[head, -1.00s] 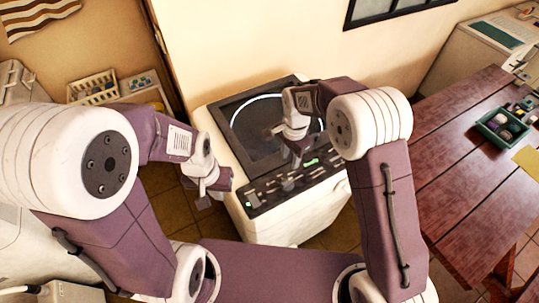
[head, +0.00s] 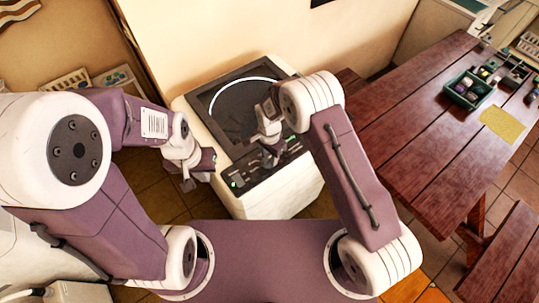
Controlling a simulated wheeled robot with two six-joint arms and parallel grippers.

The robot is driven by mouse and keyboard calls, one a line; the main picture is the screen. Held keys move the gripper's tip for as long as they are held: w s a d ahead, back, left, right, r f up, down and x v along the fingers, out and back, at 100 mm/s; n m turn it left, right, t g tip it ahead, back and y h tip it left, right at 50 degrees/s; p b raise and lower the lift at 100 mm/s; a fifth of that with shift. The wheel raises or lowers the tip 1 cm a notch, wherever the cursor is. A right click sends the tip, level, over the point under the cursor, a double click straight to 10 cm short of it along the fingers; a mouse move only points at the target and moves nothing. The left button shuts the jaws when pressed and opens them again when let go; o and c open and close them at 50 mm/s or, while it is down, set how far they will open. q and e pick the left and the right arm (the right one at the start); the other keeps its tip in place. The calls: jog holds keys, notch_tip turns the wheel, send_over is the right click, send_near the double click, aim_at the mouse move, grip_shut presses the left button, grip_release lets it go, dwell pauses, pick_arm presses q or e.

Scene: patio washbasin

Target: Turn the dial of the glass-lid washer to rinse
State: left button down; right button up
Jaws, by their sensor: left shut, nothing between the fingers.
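The glass-lid washer (head: 213,168) is a white top-loader near the wall. Its dark glass lid (head: 222,112) with a pale ring is closed. A dark control panel (head: 250,178) with small pale controls and green lights runs along its front edge. I cannot pick out the dial or its setting; my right arm hides part of the panel. My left gripper (head: 196,176) is shut and empty, beside the washer's left side. My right gripper (head: 272,156) hangs over the panel's middle; its fingers are too small and dark to tell whether they are open or touching anything.
A red-brown wooden table (head: 415,135) stands to the right, with a green tray (head: 468,90) of small items and a yellow cloth (head: 503,123) on it. A wooden bench (head: 505,262) is at the lower right. A wall stands behind the washer. Tiled floor shows around it.

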jog(key=shift+w+a+f, duration=0.1)
jog(key=shift+w+a, duration=0.1)
grip_shut()
